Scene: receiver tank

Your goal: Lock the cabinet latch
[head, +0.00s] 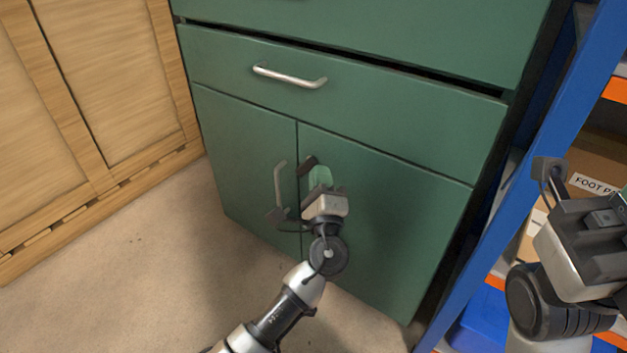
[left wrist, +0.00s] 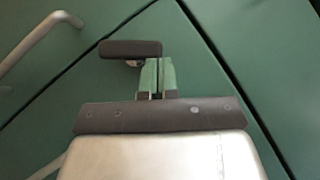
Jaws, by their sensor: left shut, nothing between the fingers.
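The green cabinet (head: 225,140) has two lower doors that meet at an upright seam and look closed. The latch is a dark bar (head: 307,165) near the top of the right door, just right of the seam. In the left wrist view the latch bar (left wrist: 130,48) lies level, its left end about at the seam, with a silver piece under it. My left gripper (head: 320,177) is shut and empty, its green fingertips (left wrist: 158,75) just beside the bar's right end; I cannot tell if they touch.
A silver door handle (head: 279,185) stands left of the seam, close to my left wrist. A drawer with a silver handle (head: 290,76) is above. A blue shelf rack (head: 535,160) with boxes stands right, wooden panelling (head: 100,90) left. Floor in front is clear.

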